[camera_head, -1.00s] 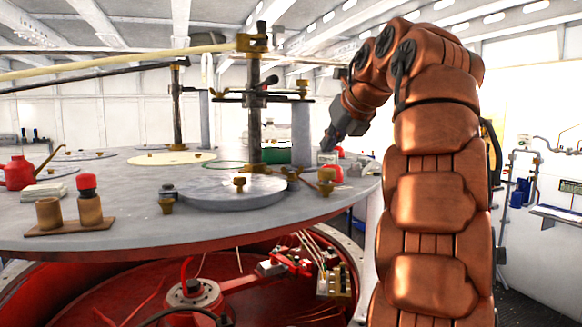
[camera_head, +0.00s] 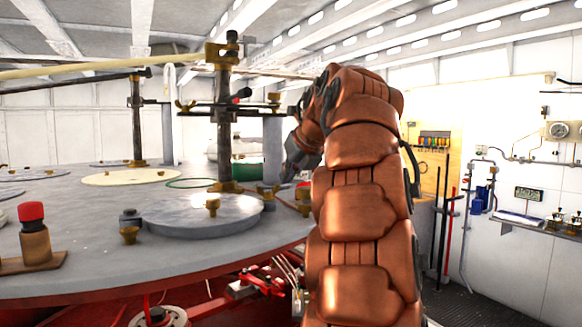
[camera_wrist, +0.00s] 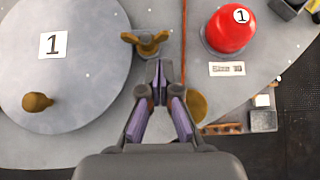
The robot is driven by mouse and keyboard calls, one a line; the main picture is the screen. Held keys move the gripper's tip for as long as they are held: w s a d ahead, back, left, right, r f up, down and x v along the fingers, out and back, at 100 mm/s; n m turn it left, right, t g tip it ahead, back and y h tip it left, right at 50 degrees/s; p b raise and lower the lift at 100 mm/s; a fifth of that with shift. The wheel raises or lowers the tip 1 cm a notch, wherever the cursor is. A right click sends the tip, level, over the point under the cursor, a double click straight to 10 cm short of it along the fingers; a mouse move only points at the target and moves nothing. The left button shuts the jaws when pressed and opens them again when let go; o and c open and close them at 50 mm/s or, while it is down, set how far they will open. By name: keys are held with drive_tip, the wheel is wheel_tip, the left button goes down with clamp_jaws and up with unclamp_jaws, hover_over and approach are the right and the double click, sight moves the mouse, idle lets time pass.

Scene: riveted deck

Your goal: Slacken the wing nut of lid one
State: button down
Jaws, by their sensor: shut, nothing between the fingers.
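Lid one (camera_wrist: 85,90) is a round grey plate with a "1" label and a brass knob (camera_wrist: 37,101), on the left of the wrist view. A brass wing nut (camera_wrist: 145,40) sits at its right edge. My gripper (camera_wrist: 160,72) is shut and empty, its fingertips just below the wing nut in that view; I cannot tell the height between them. In the head view a round grey lid (camera_head: 190,222) with a brass knob lies on the deck, its label not readable. My gripper (camera_head: 296,160) is partly hidden by my arm there.
A red domed piece (camera_wrist: 231,32) marked "1" stands right of the wing nut. A brass disc (camera_wrist: 196,106) lies below it. A post (camera_head: 224,120) with clamps rises behind the lid. Open floor (camera_head: 475,290) lies to the right.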

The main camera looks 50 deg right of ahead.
sight(275, 193)
drive_tip(key=shift+p+x, duration=0.45)
drive_tip(key=shift+x, duration=2.1)
